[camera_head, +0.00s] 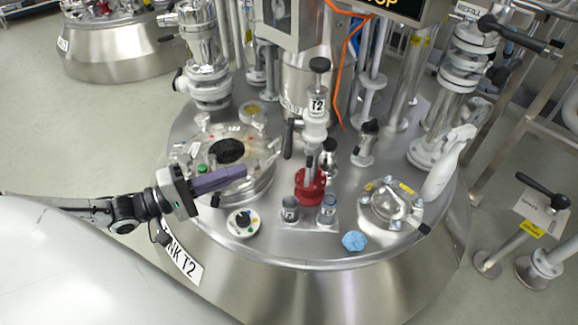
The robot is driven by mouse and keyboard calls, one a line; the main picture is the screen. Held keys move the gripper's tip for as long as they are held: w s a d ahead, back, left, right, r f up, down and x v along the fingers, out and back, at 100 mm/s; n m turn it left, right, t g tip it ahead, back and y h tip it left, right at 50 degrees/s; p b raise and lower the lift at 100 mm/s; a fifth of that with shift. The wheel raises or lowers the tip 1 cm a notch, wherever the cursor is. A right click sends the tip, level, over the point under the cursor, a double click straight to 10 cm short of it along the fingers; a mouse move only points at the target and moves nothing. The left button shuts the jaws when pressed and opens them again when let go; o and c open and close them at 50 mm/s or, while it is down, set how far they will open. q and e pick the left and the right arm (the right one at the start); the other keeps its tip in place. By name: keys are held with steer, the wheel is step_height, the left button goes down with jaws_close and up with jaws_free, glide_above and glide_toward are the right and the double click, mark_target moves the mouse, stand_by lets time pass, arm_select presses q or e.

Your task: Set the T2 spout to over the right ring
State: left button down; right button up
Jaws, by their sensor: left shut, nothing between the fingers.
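The T2 valve (317,108), white with a black knob on top, stands upright in the middle of the steel vessel lid. Below it are a short metal tube (310,163) and a red flanged fitting (310,186). Just in front, a small plate carries two ring-like holders, a left ring (290,210) and a right ring (328,210). I cannot tell exactly which ring the spout's outlet is over. My left gripper (243,172), with purple fingers, is shut and empty over the round hatch, left of the red fitting and apart from it. My right gripper is not in view.
A round hatch (248,192) lies under my left gripper. A black-knobbed dial (243,222), a blue crumpled item (354,241) and a clamped glass port (391,204) are on the lid. Pipe columns (205,60) and an orange cable (346,70) stand behind.

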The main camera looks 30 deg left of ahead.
mark_target(310, 164)
arm_select(q)
steer(key=s+d+b+x, duration=0.1)
steer(key=b+x, duration=0.3)
steer(key=x, duration=0.8)
steer(key=shift+d, duration=0.9)
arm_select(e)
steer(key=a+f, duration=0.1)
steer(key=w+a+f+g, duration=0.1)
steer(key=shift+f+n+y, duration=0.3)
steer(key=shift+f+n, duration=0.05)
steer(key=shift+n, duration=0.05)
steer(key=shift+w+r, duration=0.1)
